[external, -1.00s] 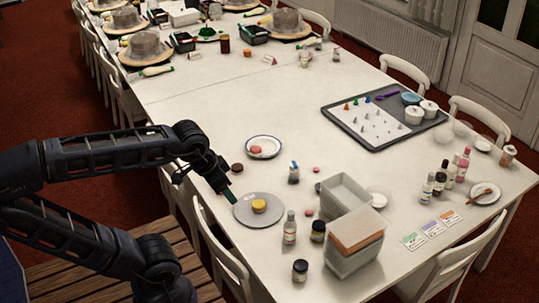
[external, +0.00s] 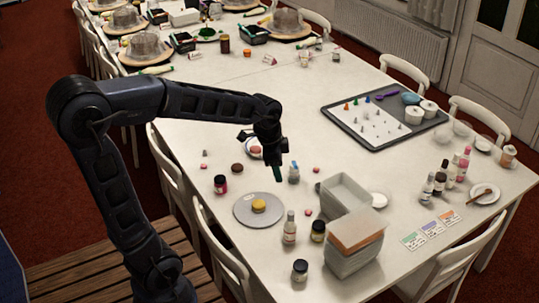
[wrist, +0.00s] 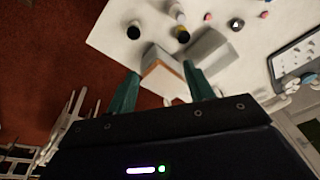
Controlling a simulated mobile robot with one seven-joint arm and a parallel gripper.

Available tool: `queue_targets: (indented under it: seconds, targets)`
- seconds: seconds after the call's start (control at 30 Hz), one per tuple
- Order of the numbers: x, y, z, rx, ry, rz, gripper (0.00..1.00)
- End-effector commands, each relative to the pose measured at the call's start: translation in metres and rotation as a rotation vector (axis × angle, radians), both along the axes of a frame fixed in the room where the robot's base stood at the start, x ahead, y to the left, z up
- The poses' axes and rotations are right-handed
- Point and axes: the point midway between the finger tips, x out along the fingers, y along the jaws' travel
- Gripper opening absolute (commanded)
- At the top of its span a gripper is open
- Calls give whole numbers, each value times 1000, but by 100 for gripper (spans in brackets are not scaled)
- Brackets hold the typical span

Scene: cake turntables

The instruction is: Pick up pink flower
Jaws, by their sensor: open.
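Several small pink pieces that could be the pink flower lie on the white table: one (external: 316,169) right of a small bottle, and one (external: 308,212) near the round grey board. They are too small for me to make out petals. My gripper (external: 278,170) is open and empty, above the table just left of the small bottle (external: 294,173). In the wrist view its green fingers (wrist: 160,72) are spread apart over the grey containers.
The grey board (external: 242,218) holds a yellow disc (external: 259,206). Grey open containers (external: 345,190), bottles (external: 289,228) and jars (external: 300,270) crowd the near side. A dark tray (external: 410,133) lies at the back right.

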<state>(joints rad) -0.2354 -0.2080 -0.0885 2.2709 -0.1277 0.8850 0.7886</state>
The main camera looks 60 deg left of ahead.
Motion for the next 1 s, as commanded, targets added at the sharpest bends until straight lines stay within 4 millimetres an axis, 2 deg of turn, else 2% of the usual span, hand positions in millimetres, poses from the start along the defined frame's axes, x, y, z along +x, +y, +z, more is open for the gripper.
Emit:
queue_targets:
  seconds: [0.1,0.47,0.77,1.0]
  targets:
    - [27,13,-16,-4,21,-69,52]
    - [99,53,-75,-36,56,-297,52]
    - [150,93,-138,-85,56,-478,52]
    - [182,127,-198,-131,34,-613,52]
